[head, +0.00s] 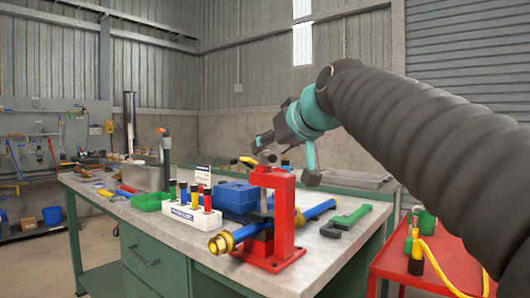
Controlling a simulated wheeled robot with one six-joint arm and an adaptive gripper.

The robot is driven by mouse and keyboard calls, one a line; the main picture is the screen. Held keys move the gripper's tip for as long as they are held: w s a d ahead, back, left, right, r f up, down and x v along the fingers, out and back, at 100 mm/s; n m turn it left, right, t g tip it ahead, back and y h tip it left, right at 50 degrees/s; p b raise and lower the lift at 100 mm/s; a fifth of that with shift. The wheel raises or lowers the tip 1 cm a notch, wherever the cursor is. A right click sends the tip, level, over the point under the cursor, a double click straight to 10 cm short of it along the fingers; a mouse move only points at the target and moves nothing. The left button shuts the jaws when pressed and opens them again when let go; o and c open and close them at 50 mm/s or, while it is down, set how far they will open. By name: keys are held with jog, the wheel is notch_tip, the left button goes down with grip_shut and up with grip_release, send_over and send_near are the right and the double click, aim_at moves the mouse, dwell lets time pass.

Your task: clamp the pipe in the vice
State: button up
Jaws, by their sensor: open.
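The red vice (286,215) stands on the grey bench top near its front edge. A blue pipe (318,209) with a brass fitting (221,242) on its left end lies across the vice and passes through its frame. Whether the vice's jaw touches the pipe cannot be told. My gripper (285,162) is open, with its fingers spread apart above and around the top of the vice. The left finger is near the vice's upper left and the right finger hangs to its right. Whether either finger touches the vice is unclear.
A green wrench (346,220) lies right of the vice. A blue box (234,196), a white rack (192,218) with several coloured cylinders, and a green tray (151,202) stand to the left. A red cart (440,262) stands at right. Bare bench top (335,247) shows at front right.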

aim_at(263, 153)
jog(key=shift+x, duration=2.3)
grip_shut()
